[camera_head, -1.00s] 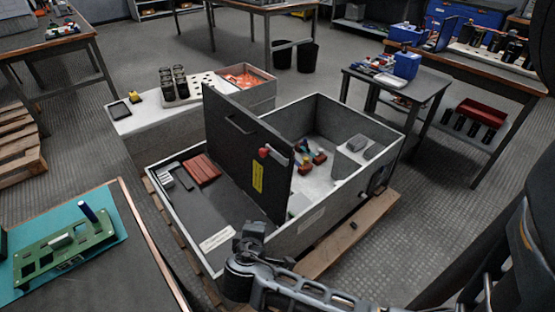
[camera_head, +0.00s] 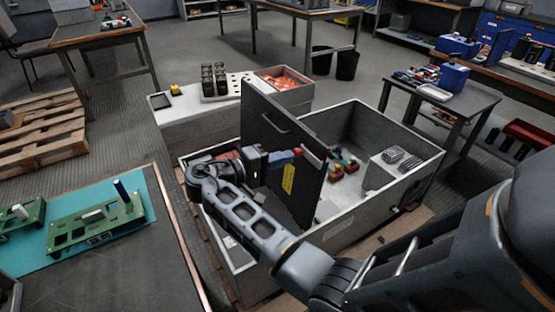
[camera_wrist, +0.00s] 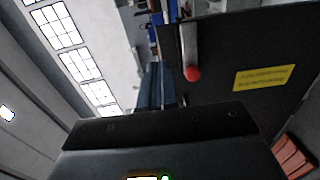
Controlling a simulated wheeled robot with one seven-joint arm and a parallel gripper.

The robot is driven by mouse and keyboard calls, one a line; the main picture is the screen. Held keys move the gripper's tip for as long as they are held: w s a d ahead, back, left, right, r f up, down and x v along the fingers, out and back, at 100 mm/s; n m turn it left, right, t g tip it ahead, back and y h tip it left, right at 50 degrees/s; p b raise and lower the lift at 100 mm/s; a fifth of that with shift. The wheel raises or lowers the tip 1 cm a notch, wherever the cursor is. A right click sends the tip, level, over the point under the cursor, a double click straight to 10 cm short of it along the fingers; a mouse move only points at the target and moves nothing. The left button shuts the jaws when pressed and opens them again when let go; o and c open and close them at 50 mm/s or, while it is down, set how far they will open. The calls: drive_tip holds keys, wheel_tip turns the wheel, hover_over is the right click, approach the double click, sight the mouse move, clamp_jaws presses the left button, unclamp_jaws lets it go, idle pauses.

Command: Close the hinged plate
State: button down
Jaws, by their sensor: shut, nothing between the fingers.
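The hinged plate (camera_head: 285,130) is a dark panel standing upright, open, across the middle of the large grey box (camera_head: 405,180). Its near face has a thin bar handle (camera_head: 263,121), a grey lever (camera_head: 312,156) with a red knob (camera_head: 298,152), and a yellow label (camera_head: 288,180). In the wrist view the plate (camera_wrist: 225,50), red knob (camera_wrist: 193,74) and yellow label (camera_wrist: 264,78) appear close. My gripper (camera_head: 284,158) is shut and empty, on the plate's left side near the red knob. I cannot tell whether it touches. My arm hides much of the box's left compartment.
The box's right compartment holds small red parts (camera_head: 343,162) and grey blocks (camera_head: 392,158). A bench with black cylinders (camera_head: 214,80) and an orange-filled bin (camera_head: 283,80) stands behind. A table with green circuit boards (camera_head: 95,222) is at left. Floor between is clear.

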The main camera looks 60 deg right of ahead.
sight(322, 146)
drive_tip(key=x, duration=0.9)
drive_tip(key=shift+s+d+f, duration=0.1)
drive_tip(key=shift+d, duration=0.2)
